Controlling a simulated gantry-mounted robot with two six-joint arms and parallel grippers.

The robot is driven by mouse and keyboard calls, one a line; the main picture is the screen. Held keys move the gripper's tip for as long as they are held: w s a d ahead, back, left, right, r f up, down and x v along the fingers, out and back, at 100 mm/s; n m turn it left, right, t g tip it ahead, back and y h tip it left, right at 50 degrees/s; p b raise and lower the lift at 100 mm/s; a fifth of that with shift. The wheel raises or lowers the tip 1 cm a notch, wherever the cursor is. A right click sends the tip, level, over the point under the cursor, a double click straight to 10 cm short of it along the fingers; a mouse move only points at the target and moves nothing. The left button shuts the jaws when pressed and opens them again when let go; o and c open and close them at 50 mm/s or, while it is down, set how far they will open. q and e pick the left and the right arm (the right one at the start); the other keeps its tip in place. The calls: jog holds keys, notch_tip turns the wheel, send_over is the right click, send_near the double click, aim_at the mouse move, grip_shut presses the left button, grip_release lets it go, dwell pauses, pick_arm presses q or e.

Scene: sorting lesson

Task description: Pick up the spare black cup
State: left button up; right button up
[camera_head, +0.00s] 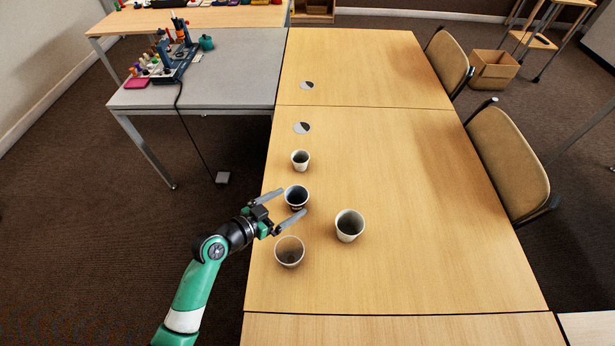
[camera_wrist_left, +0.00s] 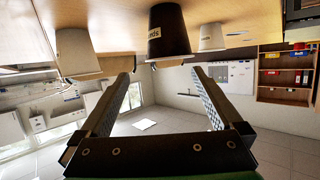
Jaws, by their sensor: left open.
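The black cup (camera_head: 297,192) stands upright near the left edge of the wooden table, dark inside. My left gripper (camera_head: 294,202) is open and empty, its two fingers spread toward the black cup from the lower left. My right gripper is not in view.
A small white cup (camera_head: 300,161) stands behind the black cup. A larger pale cup (camera_head: 349,226) stands to its right and a beige cup (camera_head: 289,252) in front, near the lower finger. The table's right side (camera_head: 430,200) is clear. A grey table (camera_head: 235,70) holds tools.

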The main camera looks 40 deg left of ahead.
aim_at(303, 194)
pick_arm(q)
jog(key=shift+n+g+y, duration=0.3)
jog(key=shift+n, duration=0.1)
jog(key=s, duration=0.1)
jog(key=s+f, duration=0.1)
jog(key=s, duration=0.1)
jog(key=shift+s+a+f, duration=0.3)
jog(key=shift+f, duration=0.1)
jog(key=shift+w+a, duration=0.15)
jog(key=b+x, duration=0.2)
jog(key=x, duration=0.4)
jog(key=shift+w+a, duration=0.1)
jog(key=shift+w, duration=0.25)
jog(key=shift+w+r, duration=0.1)
jog(key=shift+w, duration=0.05)
jog(key=b+x, duration=0.3)
jog(key=x, duration=0.2)
jog(key=shift+a+r, duration=0.1)
jog(key=shift+a, duration=0.05)
jog(key=shift+w, duration=0.2)
jog(key=shift+s, duration=0.1)
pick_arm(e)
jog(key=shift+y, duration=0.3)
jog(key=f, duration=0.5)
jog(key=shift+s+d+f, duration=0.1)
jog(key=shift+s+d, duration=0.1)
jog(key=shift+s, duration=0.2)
pick_arm(q)
jog(key=c, duration=1.2)
